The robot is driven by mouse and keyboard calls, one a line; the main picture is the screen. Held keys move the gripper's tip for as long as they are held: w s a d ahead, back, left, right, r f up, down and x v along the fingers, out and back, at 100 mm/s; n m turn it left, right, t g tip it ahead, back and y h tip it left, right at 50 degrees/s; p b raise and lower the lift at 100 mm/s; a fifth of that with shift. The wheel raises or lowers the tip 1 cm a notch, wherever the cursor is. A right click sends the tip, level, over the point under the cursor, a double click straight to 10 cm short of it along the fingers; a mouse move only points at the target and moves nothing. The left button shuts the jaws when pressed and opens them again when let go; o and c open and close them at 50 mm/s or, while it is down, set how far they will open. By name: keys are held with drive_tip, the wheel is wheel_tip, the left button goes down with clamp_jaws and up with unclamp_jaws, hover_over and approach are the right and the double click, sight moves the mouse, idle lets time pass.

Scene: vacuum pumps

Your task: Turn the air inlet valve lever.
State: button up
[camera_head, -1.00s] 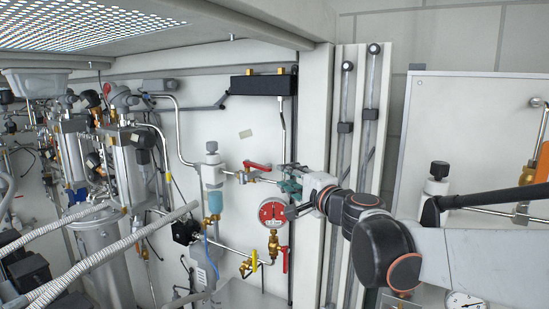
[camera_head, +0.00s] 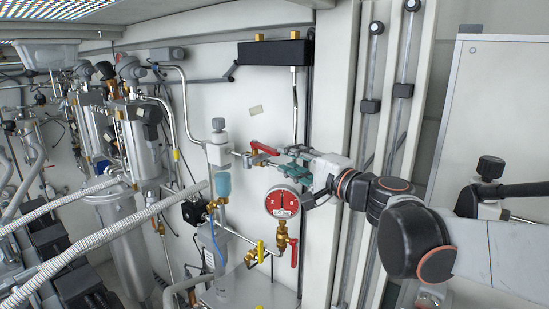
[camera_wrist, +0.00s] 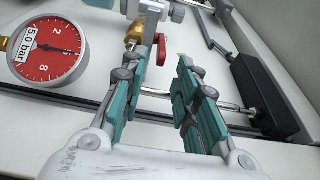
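A red valve lever (camera_head: 264,147) sits on the brass valve of the horizontal pipe on the white back panel. In the wrist view the red lever (camera_wrist: 162,48) shows ahead of my fingertips, near the brass fitting (camera_wrist: 135,34). My gripper (camera_head: 287,158) reaches in from the right, with its teal fingers just right of the lever. In the wrist view my gripper (camera_wrist: 167,60) is open, with a clear gap between the fingers and nothing held. I cannot tell whether a finger touches the lever.
A red pressure gauge (camera_head: 282,202) hangs just below my gripper. Below it are another red lever (camera_head: 294,250) and a yellow lever (camera_head: 260,250). A black block (camera_head: 275,53) is mounted above. Vertical rails (camera_head: 370,105) stand at the right; ribbed hoses (camera_head: 100,238) cross the lower left.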

sight(279, 154)
drive_tip(key=x, duration=0.6)
drive_tip(key=shift+s+a+b, duration=0.1)
drive_tip(key=shift+a+b, duration=0.05)
drive_tip(key=shift+b, duration=0.15)
clamp_jaws()
